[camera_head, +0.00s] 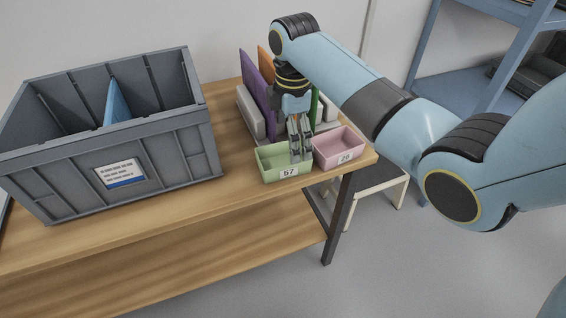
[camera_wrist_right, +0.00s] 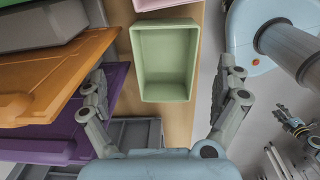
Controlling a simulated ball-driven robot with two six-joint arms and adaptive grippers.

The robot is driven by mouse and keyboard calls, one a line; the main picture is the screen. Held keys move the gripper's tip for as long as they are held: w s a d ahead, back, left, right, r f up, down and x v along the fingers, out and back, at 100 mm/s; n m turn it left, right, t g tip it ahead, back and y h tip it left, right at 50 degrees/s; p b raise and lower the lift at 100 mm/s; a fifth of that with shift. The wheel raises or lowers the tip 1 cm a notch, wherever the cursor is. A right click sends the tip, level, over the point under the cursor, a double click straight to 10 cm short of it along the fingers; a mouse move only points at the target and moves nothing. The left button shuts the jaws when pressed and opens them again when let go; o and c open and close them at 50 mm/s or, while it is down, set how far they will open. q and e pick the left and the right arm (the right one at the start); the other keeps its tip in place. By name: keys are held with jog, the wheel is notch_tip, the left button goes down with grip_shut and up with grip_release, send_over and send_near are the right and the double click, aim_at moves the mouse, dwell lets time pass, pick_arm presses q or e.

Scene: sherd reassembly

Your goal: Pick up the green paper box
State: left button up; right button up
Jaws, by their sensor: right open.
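The green paper box (camera_head: 272,166) is a small open tray with the label 57, on the right part of the wooden table in the head view. In the right wrist view the green box (camera_wrist_right: 166,62) is upright and looks empty, ahead of my fingers. My right gripper (camera_head: 300,140) is above the box's right part in the head view and hides some of it. In the wrist view the right gripper (camera_wrist_right: 168,95) has its fingers spread wide, with nothing held. I cannot tell whether a finger touches the box.
A pink box (camera_head: 340,147) labelled 26 stands right beside the green one. Behind are purple (camera_head: 256,90) and orange (camera_wrist_right: 62,75) upright panels in a grey rack. A large grey crate (camera_head: 172,152) fills the table's left. The table's (camera_head: 232,192) front strip is clear.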

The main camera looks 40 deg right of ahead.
aim_at(283, 161)
jog(key=f, duration=0.6)
jog(key=shift+s+a+f+b, duration=0.15)
jog(key=shift+a+f+b, duration=0.05)
jog(key=shift+f+b, duration=0.2)
jog(key=shift+r, duration=0.1)
jog(key=c, duration=1)
jog(key=shift+c, duration=0.6)
jog(key=shift+r, duration=0.1)
